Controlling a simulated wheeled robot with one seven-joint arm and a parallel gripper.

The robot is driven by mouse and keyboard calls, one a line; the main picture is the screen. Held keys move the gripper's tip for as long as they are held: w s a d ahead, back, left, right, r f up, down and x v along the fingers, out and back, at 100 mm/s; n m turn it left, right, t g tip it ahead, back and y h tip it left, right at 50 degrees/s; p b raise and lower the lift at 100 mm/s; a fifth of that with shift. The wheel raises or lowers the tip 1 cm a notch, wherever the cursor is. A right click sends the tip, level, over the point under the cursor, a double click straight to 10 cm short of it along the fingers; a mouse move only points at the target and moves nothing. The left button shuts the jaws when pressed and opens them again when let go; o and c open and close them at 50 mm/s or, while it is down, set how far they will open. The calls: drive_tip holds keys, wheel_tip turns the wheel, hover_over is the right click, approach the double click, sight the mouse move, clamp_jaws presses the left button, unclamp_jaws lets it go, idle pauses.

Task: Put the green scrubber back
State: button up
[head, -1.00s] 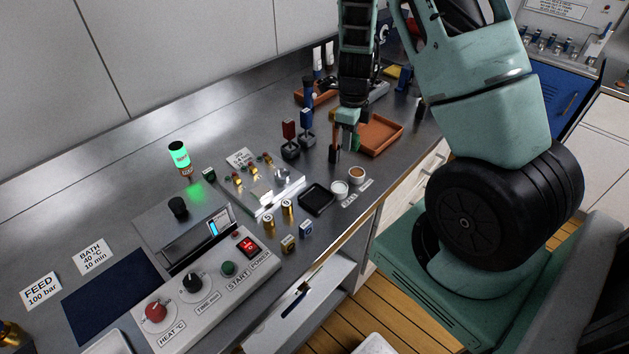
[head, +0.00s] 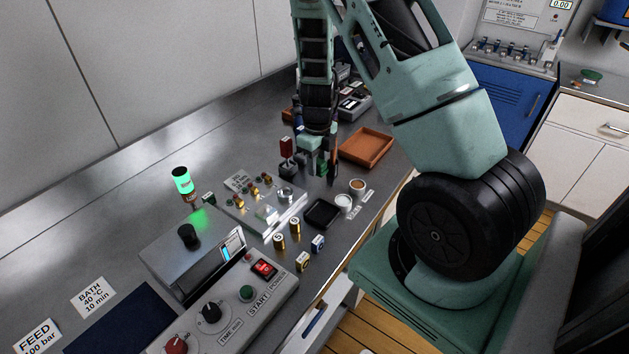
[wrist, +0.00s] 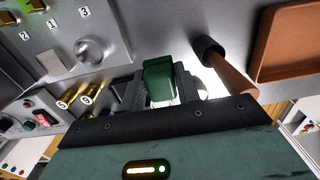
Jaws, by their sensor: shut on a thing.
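The green scrubber (wrist: 158,80) shows in the wrist view as a dark green block between my two fingers. My gripper (head: 318,168) is shut on it and points down over the bench, left of the orange-brown tray (head: 367,147). My gripper's fingers (wrist: 160,92) press on its sides in the wrist view. A brown-handled tool with a black end (wrist: 226,70) stands close to the right of the gripper in that view. My arm and fingers mostly hide the scrubber in the head view, and I cannot tell whether it touches the bench.
A red-topped stamp (head: 286,150) stands just left of my gripper. The metal fixture (head: 265,208) and control box (head: 225,310) occupy the left. Open bench lies along the wall.

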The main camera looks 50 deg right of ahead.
sight(317, 187)
drive_tip(key=shift+f+p, duration=0.4)
drive_tip(key=shift+f, duration=2.5)
drive_tip(key=shift+f, duration=0.15)
drive_tip(key=o, duration=0.9)
drive_tip(key=shift+o, duration=0.2)
